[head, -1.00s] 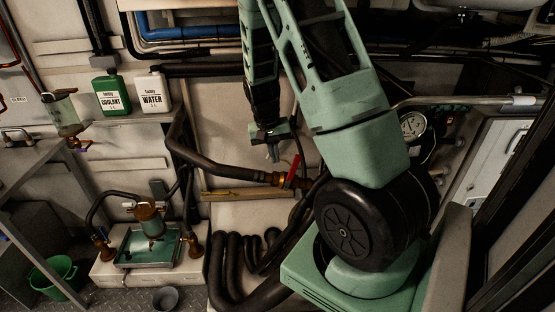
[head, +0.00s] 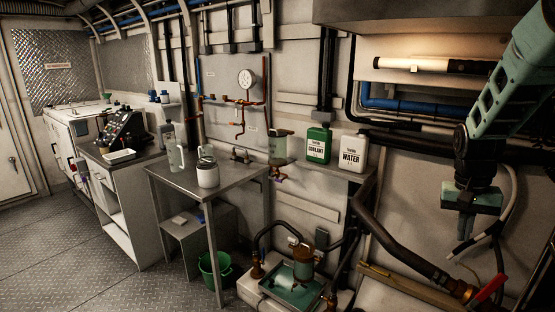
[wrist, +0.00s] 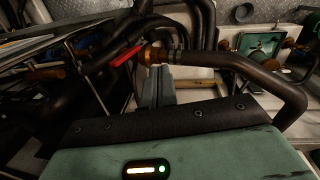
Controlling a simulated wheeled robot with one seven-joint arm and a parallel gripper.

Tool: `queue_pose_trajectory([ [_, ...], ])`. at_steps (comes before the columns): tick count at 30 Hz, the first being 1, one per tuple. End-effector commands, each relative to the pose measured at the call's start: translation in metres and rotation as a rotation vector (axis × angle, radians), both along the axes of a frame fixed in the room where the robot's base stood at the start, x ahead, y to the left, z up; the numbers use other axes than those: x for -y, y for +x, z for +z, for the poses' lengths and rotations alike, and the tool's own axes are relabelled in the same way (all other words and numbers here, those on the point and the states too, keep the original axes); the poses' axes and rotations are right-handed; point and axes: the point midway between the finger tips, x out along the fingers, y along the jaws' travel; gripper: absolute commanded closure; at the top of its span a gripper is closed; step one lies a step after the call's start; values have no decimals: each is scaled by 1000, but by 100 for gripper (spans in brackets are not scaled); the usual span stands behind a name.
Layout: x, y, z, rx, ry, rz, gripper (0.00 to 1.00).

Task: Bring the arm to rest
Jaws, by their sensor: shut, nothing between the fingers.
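My arm (head: 515,75) hangs in from the right edge of the head view, green with a black wrist. My gripper (head: 465,228) points downward at its end, in front of the pale wall and pipes. In the wrist view my gripper (wrist: 155,88) shows as two narrow grey fingers close together, with nothing held. The fingers overlap the view of a red-handled valve (wrist: 127,52) and a dark pipe; I cannot tell the exact gap to them.
Green coolant (head: 318,145) and white water (head: 351,153) containers stand on a shelf. A metal table (head: 215,178) and green bucket (head: 214,270) stand left. Floor at left is clear.

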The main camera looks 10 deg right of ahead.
Motion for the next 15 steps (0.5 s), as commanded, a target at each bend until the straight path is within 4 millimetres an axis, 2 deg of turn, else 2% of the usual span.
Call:
queue_pose_trajectory([
  [1, -29, 6, 2, 11, 20, 73, 100],
  [2, -48, 9, 4, 18, 34, 121, 100],
  [4, -98, 11, 7, 32, 67, 252, 100],
  [6, -150, 6, 12, 44, 99, 394, 100],
  [8, -193, -4, 15, 51, 122, 519, 100],
  [9, -221, -13, 17, 55, 137, 604, 100],
  [12, -284, -49, 22, 59, 165, 829, 100],
  [15, -332, -92, 25, 60, 180, 1043, 100],
])
